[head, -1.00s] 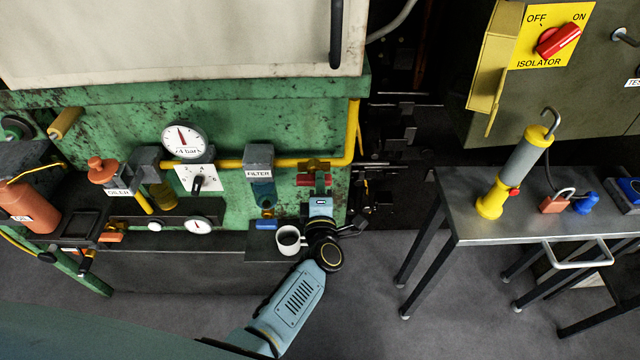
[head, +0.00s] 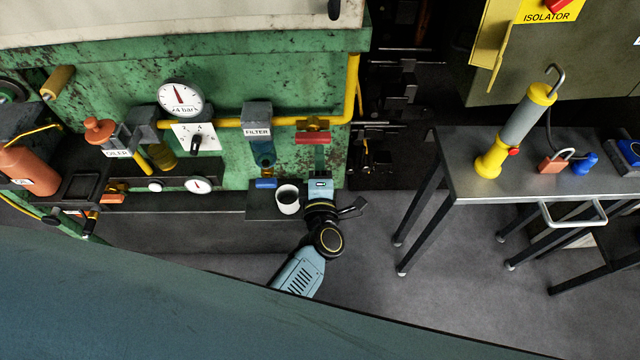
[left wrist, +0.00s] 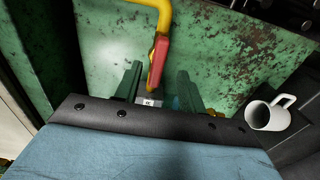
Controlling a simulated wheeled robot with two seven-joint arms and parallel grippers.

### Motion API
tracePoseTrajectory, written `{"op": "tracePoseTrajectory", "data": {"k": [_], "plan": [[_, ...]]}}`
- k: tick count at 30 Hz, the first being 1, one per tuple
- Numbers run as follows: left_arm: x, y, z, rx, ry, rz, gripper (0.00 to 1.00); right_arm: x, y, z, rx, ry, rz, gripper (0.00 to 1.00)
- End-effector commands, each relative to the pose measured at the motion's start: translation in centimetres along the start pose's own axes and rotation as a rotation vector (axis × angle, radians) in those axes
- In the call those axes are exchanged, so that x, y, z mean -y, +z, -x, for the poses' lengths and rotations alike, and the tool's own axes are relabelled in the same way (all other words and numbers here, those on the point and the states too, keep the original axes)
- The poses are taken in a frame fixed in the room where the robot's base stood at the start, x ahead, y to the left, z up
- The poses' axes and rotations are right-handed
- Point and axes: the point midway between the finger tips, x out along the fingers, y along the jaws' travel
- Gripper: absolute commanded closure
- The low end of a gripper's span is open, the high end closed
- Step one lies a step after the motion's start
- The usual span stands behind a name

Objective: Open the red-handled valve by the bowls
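The valve's red handle (head: 313,138) is on the yellow pipe, right of the filter (head: 257,125) with its bowl and the oiler's bowl (head: 163,160). In the left wrist view the red handle (left wrist: 158,58) lies across the pipe's lower end, seen between the finger lines. My left gripper (head: 320,160) is below the valve in the head view. Its two fingers, in the left wrist view (left wrist: 159,72), stand apart with gaps on both sides of the handle; I see no contact. How far the handle is beyond the fingertips is unclear. My right gripper is out of view.
A white mug (head: 288,207) stands close left of my left gripper on a dark shelf (head: 258,210), with a blue item (head: 265,183) behind. A pressure gauge (head: 181,97) is on the green machine. A metal table (head: 480,180) with a yellow-grey lamp (head: 515,125) is at right.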

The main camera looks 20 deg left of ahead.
Motion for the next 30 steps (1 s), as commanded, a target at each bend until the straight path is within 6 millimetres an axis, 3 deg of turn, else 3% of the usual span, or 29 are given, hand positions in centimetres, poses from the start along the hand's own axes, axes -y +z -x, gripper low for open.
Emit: {"op": "tracePoseTrajectory", "data": {"k": [6, 12, 30], "plan": [[0.1, 0.0, 4.8, 0.000, -0.002, 0.000, 0.60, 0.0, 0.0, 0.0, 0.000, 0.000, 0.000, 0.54], [0.1, 0.0, 7.1, 0.000, 0.000, 0.000, 0.60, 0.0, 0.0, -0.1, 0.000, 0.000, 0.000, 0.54], [0.0, 0.0, 7.5, 0.000, 0.000, 0.000, 0.60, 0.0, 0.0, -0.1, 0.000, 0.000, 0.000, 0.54]]}}
